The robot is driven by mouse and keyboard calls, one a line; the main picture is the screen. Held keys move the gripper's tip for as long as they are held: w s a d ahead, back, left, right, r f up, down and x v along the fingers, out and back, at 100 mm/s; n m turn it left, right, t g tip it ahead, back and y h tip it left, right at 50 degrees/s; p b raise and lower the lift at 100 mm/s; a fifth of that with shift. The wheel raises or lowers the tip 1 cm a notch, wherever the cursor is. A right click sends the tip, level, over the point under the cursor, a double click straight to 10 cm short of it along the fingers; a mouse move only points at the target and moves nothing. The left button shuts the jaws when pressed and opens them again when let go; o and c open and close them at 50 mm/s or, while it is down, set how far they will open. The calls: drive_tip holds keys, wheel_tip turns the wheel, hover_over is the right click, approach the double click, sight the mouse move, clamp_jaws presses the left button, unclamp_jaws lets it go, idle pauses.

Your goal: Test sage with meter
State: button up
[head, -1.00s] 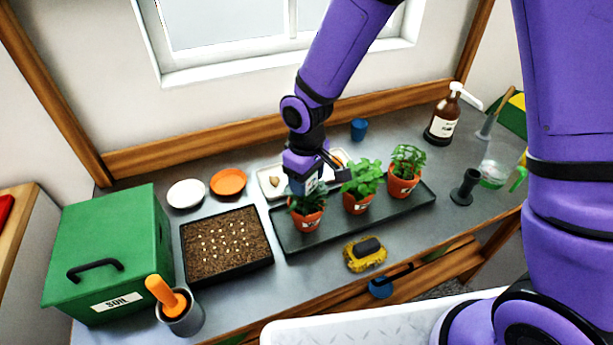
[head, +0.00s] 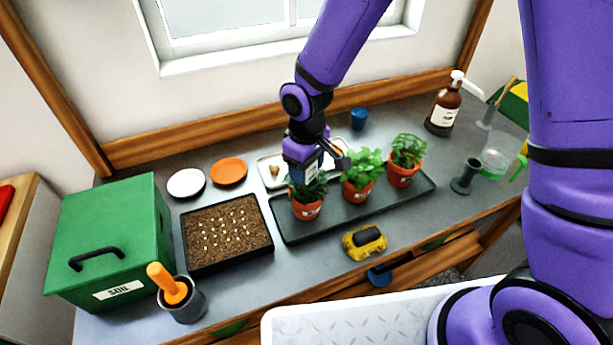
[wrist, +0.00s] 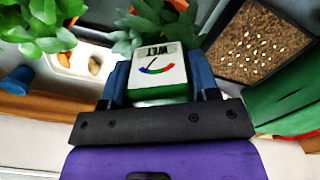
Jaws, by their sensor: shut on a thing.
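My gripper (head: 303,168) is shut on a small meter with a white dial face marked WET (wrist: 158,66) and a coloured arc, held between its two blue fingers in the wrist view. In the head view the gripper and meter are over the left potted plant (head: 307,207), with dark green leaves around them. The meter's lower end is hidden, so I cannot tell whether it is in the soil. The middle plant (head: 361,178) and right plant (head: 405,162) stand on the same dark tray (head: 290,236). The pot labels are too small to read.
A seed tray (head: 226,236), green soil box (head: 112,240) and grey cup with an orange-handled tool (head: 183,300) are left. A yellow and black object (head: 364,242) lies in front. A brown pump bottle (head: 443,110) stands at the back right.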

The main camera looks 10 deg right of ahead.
idle(0.6)
drive_tip(key=o, duration=1.1)
drive_tip(key=shift+r, duration=0.1)
